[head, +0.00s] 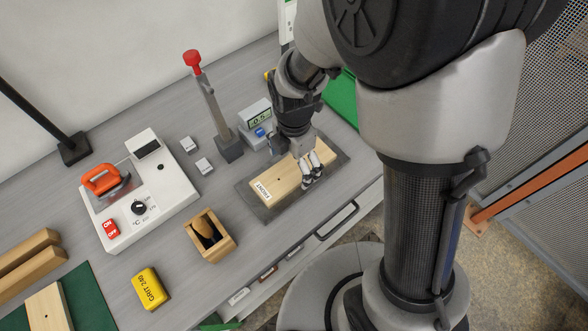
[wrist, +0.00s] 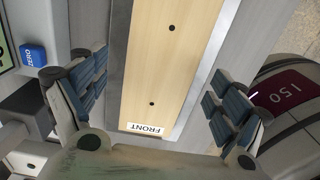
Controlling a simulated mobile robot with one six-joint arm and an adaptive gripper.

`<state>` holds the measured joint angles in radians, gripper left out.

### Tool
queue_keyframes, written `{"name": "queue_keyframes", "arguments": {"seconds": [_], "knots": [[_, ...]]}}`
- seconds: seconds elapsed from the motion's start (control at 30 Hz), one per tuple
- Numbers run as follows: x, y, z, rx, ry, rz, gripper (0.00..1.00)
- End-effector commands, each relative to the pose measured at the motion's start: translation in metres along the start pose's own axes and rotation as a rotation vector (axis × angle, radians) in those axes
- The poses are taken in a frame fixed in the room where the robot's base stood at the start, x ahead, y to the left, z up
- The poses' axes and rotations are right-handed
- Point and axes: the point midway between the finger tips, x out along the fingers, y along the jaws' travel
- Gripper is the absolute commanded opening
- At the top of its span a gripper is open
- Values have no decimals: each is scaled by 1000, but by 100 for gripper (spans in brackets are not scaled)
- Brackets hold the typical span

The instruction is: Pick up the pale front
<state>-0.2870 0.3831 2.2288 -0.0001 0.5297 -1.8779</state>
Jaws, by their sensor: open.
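The pale front (head: 285,183) is a light wooden board with a FRONT label and small dark holes. It lies flat on a dark grey mat or plate (head: 261,206) near the table's front edge. In the wrist view the pale front (wrist: 167,70) runs up the middle, with its label near the bottom. My gripper (head: 311,173) is over the right part of the board in the head view. In the wrist view my gripper (wrist: 158,98) is open, with one finger on each side of the board and nothing held. Whether the fingertips touch the plate is unclear.
A scale with a green display (head: 257,117) stands just behind the gripper. Drawer handles line the front edge.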

Motion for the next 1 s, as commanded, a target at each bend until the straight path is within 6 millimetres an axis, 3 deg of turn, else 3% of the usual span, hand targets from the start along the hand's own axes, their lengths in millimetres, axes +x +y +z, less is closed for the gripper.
{"name": "queue_keyframes", "arguments": {"seconds": [0.1,0.33,1.0], "knots": [[14,0,0,0,0,-1,90],[13,0,0,0,0,0,89],[13,0,0,0,0,0,44]]}}
